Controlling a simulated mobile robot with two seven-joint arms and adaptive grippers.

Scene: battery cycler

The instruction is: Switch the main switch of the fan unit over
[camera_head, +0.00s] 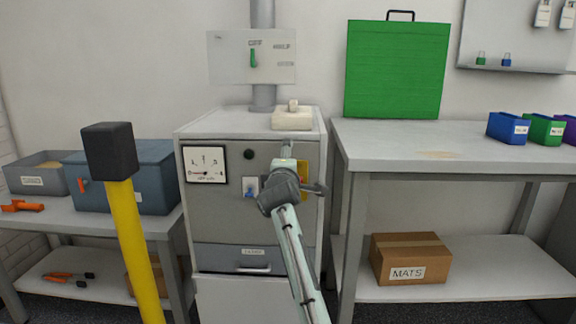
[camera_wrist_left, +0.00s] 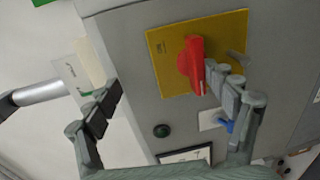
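The fan unit is a grey cabinet (camera_head: 225,225) with a gauge (camera_head: 205,164) and a blue switch (camera_head: 250,187) on its front. Its main switch looks to be the red rotary handle (camera_wrist_left: 192,66) on a yellow plate (camera_wrist_left: 165,75). In the head view the yellow plate (camera_head: 303,167) is partly hidden behind my left gripper (camera_head: 299,180). My left gripper, also in the left wrist view (camera_wrist_left: 162,82), is open in front of the panel. One finger overlaps the red handle's edge; I cannot tell whether they touch. The other finger is well apart from it. My right gripper is not in view.
A pale block (camera_head: 292,120) sits on the cabinet top. Above it is a wall panel (camera_head: 225,60) with a green lever (camera_head: 253,58). A yellow post with a black head (camera_head: 109,150) stands in the left foreground. Benches (camera_head: 460,150) flank the cabinet.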

